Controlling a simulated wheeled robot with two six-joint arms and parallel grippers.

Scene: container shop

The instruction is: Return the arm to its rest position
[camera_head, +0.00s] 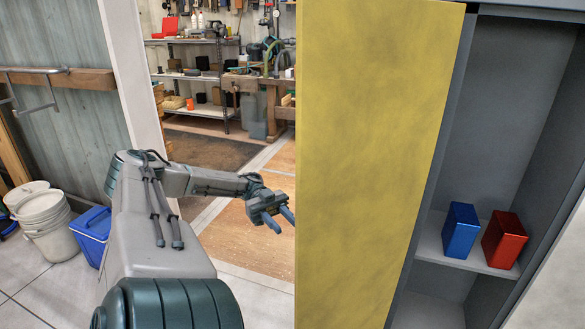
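My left arm reaches forward from the bottom left of the head view. Its gripper (272,213) is left of the yellow cabinet door (378,150), with its two bluish fingers spread a little apart. I see nothing between the fingers. The gripper appears apart from the door, though the distance in depth is hard to judge. My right arm and gripper do not show.
A grey cabinet (507,90) stands at the right. A blue box (461,231) and a red box (504,241) stand on its shelf (434,243). White buckets (47,223) and a blue bin (93,233) stand at the left. Shelving (198,112) is far behind.

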